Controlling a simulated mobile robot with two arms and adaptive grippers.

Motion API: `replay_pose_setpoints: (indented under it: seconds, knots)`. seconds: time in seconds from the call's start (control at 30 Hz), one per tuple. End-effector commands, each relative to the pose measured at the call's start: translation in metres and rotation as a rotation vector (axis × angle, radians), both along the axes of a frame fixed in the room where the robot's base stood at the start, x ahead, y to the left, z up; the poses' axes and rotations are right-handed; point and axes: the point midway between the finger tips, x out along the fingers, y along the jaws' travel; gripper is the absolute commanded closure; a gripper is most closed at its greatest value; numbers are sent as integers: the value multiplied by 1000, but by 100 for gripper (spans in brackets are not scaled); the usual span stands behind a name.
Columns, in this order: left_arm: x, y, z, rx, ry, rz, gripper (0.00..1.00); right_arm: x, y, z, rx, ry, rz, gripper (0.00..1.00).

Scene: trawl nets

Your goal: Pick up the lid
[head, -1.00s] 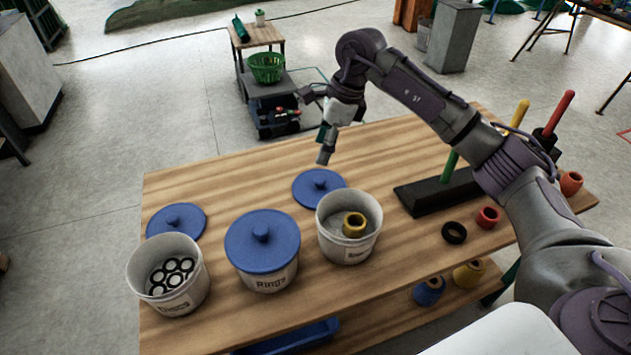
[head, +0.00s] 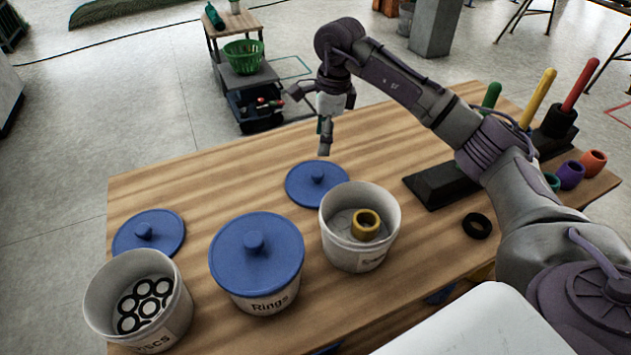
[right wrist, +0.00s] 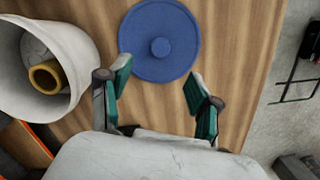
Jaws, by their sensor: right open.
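Three blue round lids with knobs show in the head view. One lid (head: 300,184) lies flat on the table behind the right bucket (head: 330,240), and it also shows in the right wrist view (right wrist: 160,25). A second lid (head: 130,236) lies behind the left bucket (head: 95,310). The third lid (head: 280,262) sits on the middle bucket (head: 262,300), labelled Rings. My right gripper (head: 325,148) is open and empty above the table's far side, close behind the first lid. In the wrist view its spread fingers (right wrist: 160,78) point towards that lid. My left gripper is not in view.
The right bucket holds a yellow ring (head: 357,222); the left holds several black-and-white discs (head: 146,304). A black peg stand (head: 428,191) with coloured pegs and a black ring (head: 477,226) are at right. A cart with a green basket (head: 243,57) stands beyond the table.

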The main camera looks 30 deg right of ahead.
Motion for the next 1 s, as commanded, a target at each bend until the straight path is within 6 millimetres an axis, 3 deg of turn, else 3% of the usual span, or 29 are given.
replay_pose_setpoints:
  seconds: [0.1,0.3,0.47,0.8,1.0]
  knots:
    - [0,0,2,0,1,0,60,0,3,-26,0,5,2,37]
    - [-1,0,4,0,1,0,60,3,6,-55,1,2,0,37]
    - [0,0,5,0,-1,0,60,3,7,-64,1,2,0,37]
    - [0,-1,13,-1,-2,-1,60,7,11,-108,0,3,0,37]
    - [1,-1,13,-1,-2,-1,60,7,11,-112,0,-1,1,37]
